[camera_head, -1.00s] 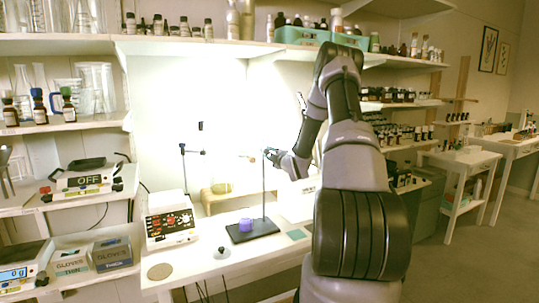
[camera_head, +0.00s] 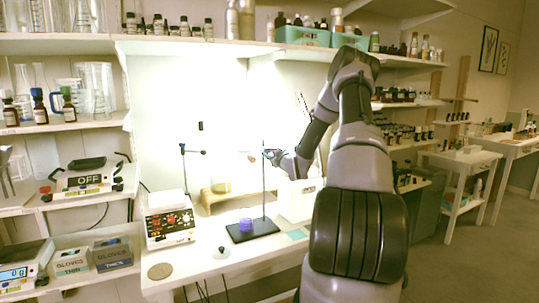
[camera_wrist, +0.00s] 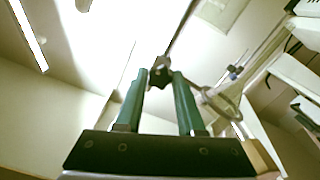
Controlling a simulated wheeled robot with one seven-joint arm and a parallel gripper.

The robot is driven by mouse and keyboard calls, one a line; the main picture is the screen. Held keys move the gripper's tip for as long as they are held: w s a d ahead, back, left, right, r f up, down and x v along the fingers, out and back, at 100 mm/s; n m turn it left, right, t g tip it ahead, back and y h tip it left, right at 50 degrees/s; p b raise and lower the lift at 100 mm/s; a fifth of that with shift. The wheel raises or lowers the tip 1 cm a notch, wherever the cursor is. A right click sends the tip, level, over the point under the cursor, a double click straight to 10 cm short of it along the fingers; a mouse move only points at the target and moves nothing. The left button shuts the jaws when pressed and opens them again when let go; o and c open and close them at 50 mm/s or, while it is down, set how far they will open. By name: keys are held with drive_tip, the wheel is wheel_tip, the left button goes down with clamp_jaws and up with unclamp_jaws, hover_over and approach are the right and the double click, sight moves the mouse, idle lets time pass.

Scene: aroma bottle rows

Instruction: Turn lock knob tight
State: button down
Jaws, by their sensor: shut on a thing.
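My gripper (camera_wrist: 161,78) points up in the wrist view, its two green fingers shut on a small dark lock knob (camera_wrist: 160,66) between the tips. A thin metal rod (camera_wrist: 183,28) runs past the knob. In the head view my gripper (camera_head: 268,153) is small, at the upright rod (camera_head: 264,185) of a stand with a dark base (camera_head: 252,230). The knob is too small to make out there. How tight it is cannot be seen.
A purple object (camera_head: 246,225) sits on the stand base. A hotplate device (camera_head: 168,222) stands to the left, a white box (camera_head: 298,200) to the right. A round disc (camera_head: 160,271) and a small dark-topped item (camera_head: 222,251) lie on the table in front.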

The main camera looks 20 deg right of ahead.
drive_tip(key=m, duration=0.4)
drive_tip(key=shift+m, duration=1.9)
drive_tip(key=c, duration=0.5)
unclamp_jaws()
drive_tip(key=s, duration=1)
drive_tip(key=shift+s+d, duration=0.15)
drive_tip(key=shift+s, duration=0.25)
